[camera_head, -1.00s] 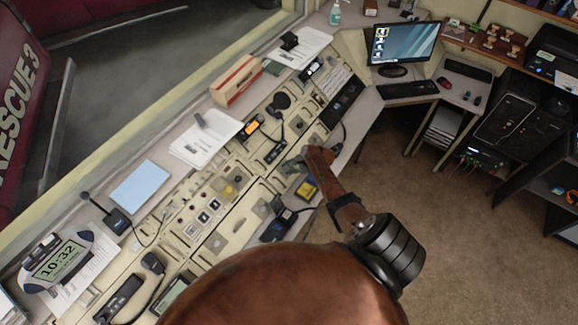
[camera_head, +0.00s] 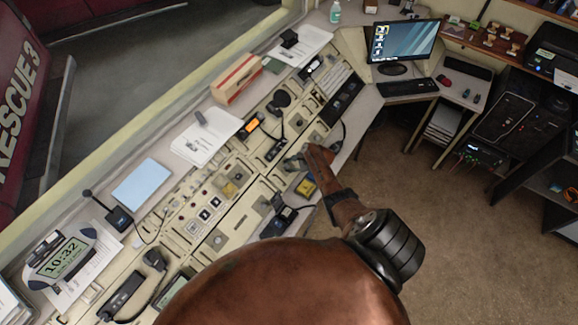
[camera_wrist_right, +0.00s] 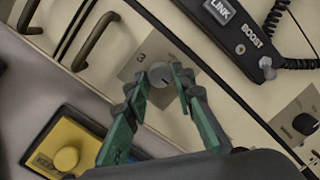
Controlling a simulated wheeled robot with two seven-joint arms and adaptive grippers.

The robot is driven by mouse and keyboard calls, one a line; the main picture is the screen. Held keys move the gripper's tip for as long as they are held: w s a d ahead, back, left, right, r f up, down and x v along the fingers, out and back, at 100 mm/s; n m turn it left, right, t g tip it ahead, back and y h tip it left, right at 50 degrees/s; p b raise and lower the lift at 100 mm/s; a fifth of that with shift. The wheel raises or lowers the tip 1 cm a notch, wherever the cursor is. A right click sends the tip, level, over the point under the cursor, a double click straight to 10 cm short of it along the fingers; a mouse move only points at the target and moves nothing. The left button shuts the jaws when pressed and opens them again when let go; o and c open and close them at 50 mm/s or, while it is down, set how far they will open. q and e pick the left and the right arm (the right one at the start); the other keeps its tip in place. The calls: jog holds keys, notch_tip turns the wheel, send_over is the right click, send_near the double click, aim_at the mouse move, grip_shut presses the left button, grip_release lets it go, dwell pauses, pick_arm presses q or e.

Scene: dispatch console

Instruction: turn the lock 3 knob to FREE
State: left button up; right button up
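The lock 3 knob (camera_wrist_right: 158,74) is a small round grey knob on a grey plate (camera_wrist_right: 130,68) marked "3" in the right wrist view. A short dark mark shows on its lower right face. My right gripper (camera_wrist_right: 161,80) has its two green-padded fingers on either side of the knob, tips apart. The left finger is very close to it; I cannot tell if either touches. In the head view my right gripper (camera_head: 297,162) is over the console (camera_head: 238,222), and the knob is too small or hidden to make out. My left gripper is not in view.
A yellow button box (camera_wrist_right: 66,157) stands at lower left in the right wrist view. Drawer-type handles (camera_wrist_right: 95,40) are at upper left. A black LINK/BOOST unit (camera_wrist_right: 235,28) with a coiled cord lies at upper right. Another dark knob (camera_wrist_right: 304,124) is at right.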

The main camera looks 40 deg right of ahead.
jog(key=o, duration=0.3)
jog(key=v, duration=1.2)
dwell(0.5)
